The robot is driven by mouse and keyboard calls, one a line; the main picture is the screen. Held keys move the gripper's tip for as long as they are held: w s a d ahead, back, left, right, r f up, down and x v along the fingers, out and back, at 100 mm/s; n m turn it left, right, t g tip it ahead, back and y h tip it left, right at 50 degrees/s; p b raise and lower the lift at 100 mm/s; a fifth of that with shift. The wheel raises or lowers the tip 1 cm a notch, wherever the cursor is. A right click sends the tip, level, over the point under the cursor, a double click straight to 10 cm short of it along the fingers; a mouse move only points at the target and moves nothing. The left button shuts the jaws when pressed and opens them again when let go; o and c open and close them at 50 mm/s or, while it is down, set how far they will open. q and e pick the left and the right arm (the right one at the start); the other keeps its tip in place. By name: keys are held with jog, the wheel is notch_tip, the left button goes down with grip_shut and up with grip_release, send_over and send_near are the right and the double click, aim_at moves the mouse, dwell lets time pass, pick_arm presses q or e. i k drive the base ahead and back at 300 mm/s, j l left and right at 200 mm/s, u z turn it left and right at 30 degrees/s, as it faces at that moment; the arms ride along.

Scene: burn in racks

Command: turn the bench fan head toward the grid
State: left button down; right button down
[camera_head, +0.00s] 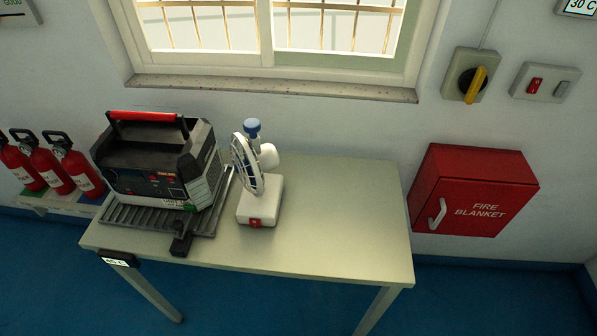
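The bench fan (259,199) stands upright on the table, just right of the black device. It has a white base with a red switch on the front and a blue knob on top. Its round fan head (246,164) is seen nearly edge-on, with its grille side toward the left and the motor housing to the right. A dark ribbed grid (149,218) lies on the table at the left, under the black device with the red handle. Neither of my grippers is in view.
The black device (152,172) stands on the grid close to the fan. The table (340,215) is bare right of the fan. Red extinguishers (75,168) stand at the left. A fire blanket box (472,190) and a yellow rotary switch (475,84) are on the wall.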

aim_at(259, 159)
jog(key=l, duration=0.55)
jog(key=k+l, duration=0.15)
jog(key=l, duration=0.4)
jog(key=l+u, duration=0.1)
jog(key=l, duration=0.4)
jog(key=k+l, duration=0.15)
jog(key=l, duration=0.4)
